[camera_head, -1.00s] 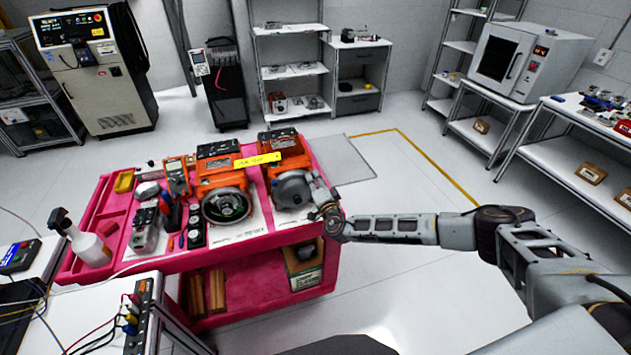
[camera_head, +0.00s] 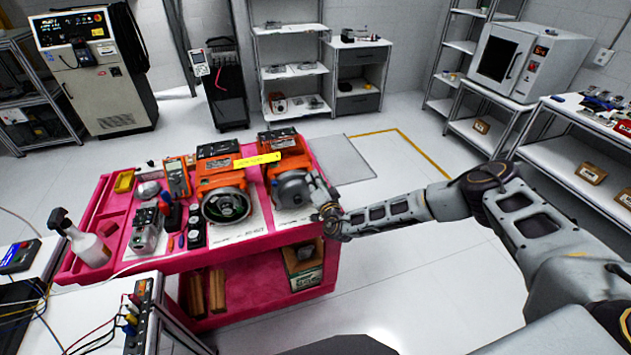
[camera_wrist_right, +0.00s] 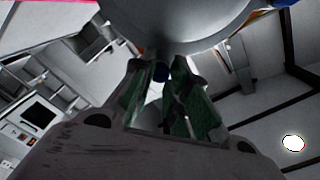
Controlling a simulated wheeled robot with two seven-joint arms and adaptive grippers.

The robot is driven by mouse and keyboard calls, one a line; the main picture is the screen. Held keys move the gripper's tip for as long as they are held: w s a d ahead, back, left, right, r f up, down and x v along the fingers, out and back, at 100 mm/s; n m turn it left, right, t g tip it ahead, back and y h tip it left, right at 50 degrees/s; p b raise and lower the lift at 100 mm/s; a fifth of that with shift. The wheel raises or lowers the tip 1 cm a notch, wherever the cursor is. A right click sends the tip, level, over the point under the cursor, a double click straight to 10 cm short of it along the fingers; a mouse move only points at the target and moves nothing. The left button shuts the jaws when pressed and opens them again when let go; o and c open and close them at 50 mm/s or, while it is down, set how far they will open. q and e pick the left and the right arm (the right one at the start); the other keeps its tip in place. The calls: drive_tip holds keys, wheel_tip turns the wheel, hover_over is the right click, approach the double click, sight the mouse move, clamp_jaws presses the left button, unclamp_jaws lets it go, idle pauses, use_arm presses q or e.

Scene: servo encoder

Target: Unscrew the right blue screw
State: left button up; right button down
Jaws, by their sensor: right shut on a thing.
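The right orange servo motor (camera_head: 286,157) stands on the pink cart, its round grey cover (camera_head: 291,189) facing me. In the head view my right gripper (camera_head: 319,192) is at the right edge of this cover, and the blue screw cannot be made out there. In the right wrist view the grey cover (camera_wrist_right: 185,22) fills the top. A small dark blue screw (camera_wrist_right: 161,72) shows below its rim, between the green-padded fingertips of my right gripper (camera_wrist_right: 163,78). The fingers are shut on it. My left gripper is not in view.
A second orange motor (camera_head: 219,182) with an open round front stands just left. The floor right of the cart is clear.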

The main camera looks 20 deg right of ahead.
drive_tip(key=shift+w+d+r+n, duration=0.1)
drive_tip(key=shift+w+r+n, duration=0.2)
drive_tip(key=shift+n, duration=0.5)
idle(0.4)
drive_tip(key=c, duration=1.6)
unclamp_jaws()
drive_tip(key=shift+f, duration=0.2)
drive_tip(key=shift+s, duration=0.25)
drive_tip(key=shift+s+d, duration=0.1)
drive_tip(key=shift+s, duration=5.65)
drive_tip(key=shift+f, duration=0.1)
